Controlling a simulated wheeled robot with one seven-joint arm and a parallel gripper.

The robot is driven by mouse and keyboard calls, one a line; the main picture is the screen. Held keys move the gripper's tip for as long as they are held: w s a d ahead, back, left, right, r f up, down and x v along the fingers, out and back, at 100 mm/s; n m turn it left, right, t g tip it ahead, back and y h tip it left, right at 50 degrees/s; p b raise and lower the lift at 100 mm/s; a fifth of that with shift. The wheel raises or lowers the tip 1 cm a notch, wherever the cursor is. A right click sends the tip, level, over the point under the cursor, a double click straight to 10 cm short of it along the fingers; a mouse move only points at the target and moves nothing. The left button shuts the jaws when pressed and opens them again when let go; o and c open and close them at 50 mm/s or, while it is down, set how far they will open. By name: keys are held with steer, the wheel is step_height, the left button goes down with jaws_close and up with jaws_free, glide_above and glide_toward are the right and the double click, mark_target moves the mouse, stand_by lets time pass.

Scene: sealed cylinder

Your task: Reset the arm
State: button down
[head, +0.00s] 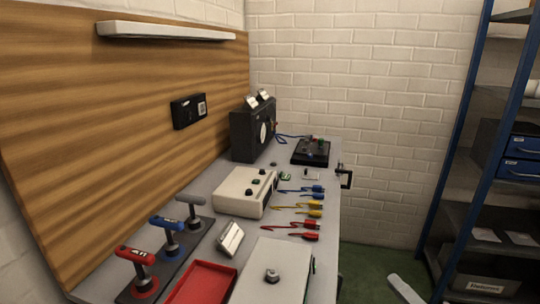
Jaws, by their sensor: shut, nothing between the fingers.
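My gripper is not in view, so its fingers and anything near them cannot be seen. A pale bar-like shape shows at the bottom right edge above the green floor; I cannot tell whether it is part of my arm.
A grey bench (329,215) runs along a wooden panel (120,130). On it are T-handled tools (170,240), a red tray (202,280), a white box with a knob (275,265), a cream instrument (243,192), coloured leads (300,209) and a black device (254,132). A blue-framed shelf (463,200) stands right.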

steer(key=s+d+f+n+h, duration=0.1)
steer(key=s+f+h, duration=0.25)
steer(key=s, duration=0.25)
steer(key=s+d+f+n+h, duration=0.2)
steer(key=s+h, duration=0.3)
steer(key=s, duration=0.1)
steer(key=s+a+f+n+g+y, duration=0.1)
steer(key=s+a+n, duration=0.3)
steer(key=s, duration=0.7)
steer(key=s+a+n+g+y, duration=0.1)
steer(key=s+a+n, duration=0.4)
steer(key=s, duration=0.7)
steer(key=shift+s+a+f+y, duration=0.3)
steer(key=shift+a+f+y, duration=0.1)
steer(key=shift+a+y, duration=0.3)
steer(key=shift+d, duration=0.1)
